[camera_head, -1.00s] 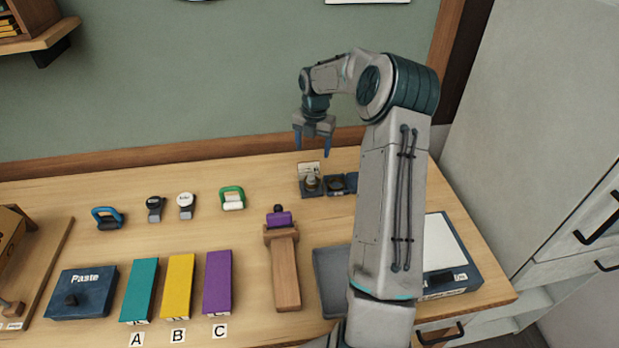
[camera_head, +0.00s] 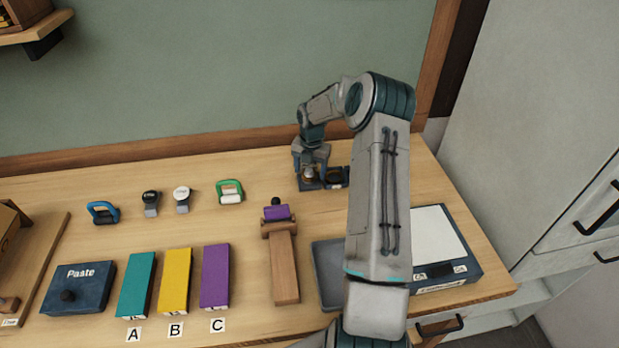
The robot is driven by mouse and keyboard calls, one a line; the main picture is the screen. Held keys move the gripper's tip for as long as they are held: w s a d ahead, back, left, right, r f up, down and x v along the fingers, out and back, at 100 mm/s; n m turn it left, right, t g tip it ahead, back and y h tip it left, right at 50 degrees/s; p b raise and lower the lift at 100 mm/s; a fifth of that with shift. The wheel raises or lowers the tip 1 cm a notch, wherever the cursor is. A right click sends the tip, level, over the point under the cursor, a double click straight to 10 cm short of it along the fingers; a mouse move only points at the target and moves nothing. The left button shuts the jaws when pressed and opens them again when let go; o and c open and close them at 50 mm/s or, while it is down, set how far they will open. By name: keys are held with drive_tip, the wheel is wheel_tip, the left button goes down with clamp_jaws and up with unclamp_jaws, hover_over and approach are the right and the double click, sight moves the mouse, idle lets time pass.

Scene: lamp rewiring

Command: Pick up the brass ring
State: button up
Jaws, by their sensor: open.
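My gripper (camera_head: 311,170) points down at the back right of the table, with its fingers open around a small brass-coloured piece (camera_head: 308,176), which looks like the brass ring. The piece sits in the left of a row of small dark holders (camera_head: 334,184). The fingers partly hide the piece and its holder, and I cannot tell whether they touch it. A dark round thing (camera_head: 334,178) sits in the holder just to the right.
A wooden stand with a purple block (camera_head: 277,212) lies to the front left of my gripper. A grey tray (camera_head: 328,265) is partly behind my arm.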

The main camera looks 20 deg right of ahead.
drive_tip(key=shift+f, duration=0.2)
drive_tip(key=c, duration=1.1)
drive_tip(key=shift+r+p, duration=0.4)
drive_tip(key=shift+r, duration=0.15)
drive_tip(key=r, duration=0.1)
drive_tip(key=r+p, duration=0.1)
drive_tip(key=r, duration=0.1)
drive_tip(key=shift+s+d+r, duration=0.15)
drive_tip(key=shift+d+r, duration=0.05)
drive_tip(key=shift+r, duration=0.05)
drive_tip(key=s+d+r, duration=0.4)
drive_tip(key=s+d, duration=0.1)
drive_tip(key=s+d+r, duration=0.2)
drive_tip(key=s, duration=0.1)
drive_tip(key=shift+s+d+r, duration=0.15)
drive_tip(key=shift+s+d, duration=0.05)
